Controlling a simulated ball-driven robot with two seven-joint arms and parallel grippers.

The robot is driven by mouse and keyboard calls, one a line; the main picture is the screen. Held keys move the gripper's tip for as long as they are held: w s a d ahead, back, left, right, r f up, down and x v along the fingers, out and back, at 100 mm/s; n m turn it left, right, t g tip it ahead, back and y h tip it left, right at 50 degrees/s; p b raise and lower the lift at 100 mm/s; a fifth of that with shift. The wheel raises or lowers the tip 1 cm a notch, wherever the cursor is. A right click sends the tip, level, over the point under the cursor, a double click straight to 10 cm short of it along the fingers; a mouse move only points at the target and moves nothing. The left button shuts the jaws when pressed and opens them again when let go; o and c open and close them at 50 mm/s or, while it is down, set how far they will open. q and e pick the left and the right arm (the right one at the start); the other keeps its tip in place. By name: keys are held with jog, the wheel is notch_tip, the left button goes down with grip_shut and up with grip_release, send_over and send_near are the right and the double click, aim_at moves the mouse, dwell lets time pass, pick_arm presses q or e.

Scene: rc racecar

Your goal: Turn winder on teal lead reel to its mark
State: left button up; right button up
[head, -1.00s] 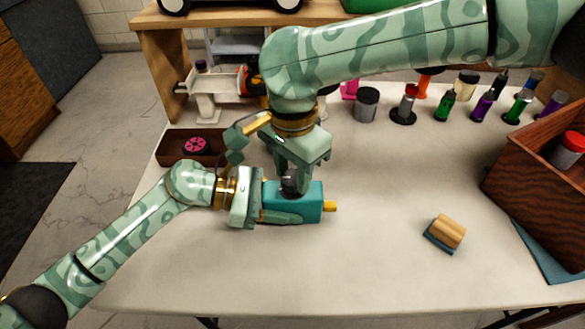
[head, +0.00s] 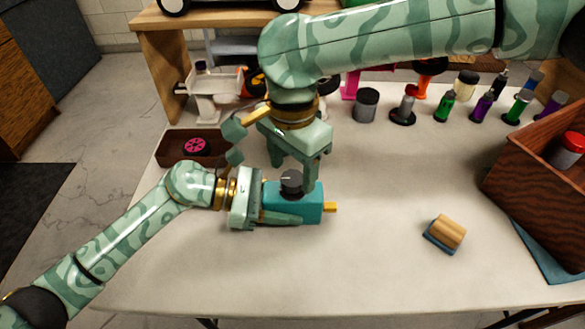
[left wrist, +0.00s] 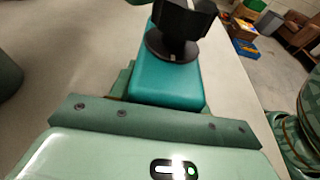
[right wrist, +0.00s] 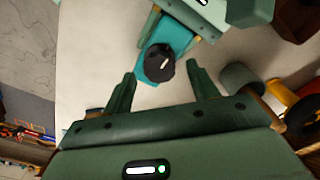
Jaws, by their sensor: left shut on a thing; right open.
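The teal lead reel (head: 308,207) lies on the table with a black round winder (head: 291,183) on top and a yellow tip at its right end. My left gripper (head: 275,212) is shut on the reel's body. The left wrist view shows the teal body (left wrist: 180,85) and the black winder (left wrist: 180,30) above it. My right gripper (head: 300,160) is open above and behind the winder. In the right wrist view the winder (right wrist: 160,64) shows a white line on its top and sits beyond the two open fingers, clear of them. I cannot make out a separate mark.
A brown tray (head: 172,150) with a pink wheel stands at the back left. A wooden block (head: 447,232) with a blue base lies at the right. Bottles and a grey canister (head: 366,105) line the back. A wooden box (head: 535,175) stands at the right edge.

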aim_at(292, 178)
notch_tip(292, 178, up, 11)
jog(key=shift+f, duration=0.2)
pick_arm(q)
jog(key=o, duration=1)
jog(key=shift+a, duration=0.1)
jog(key=v, duration=1.2)
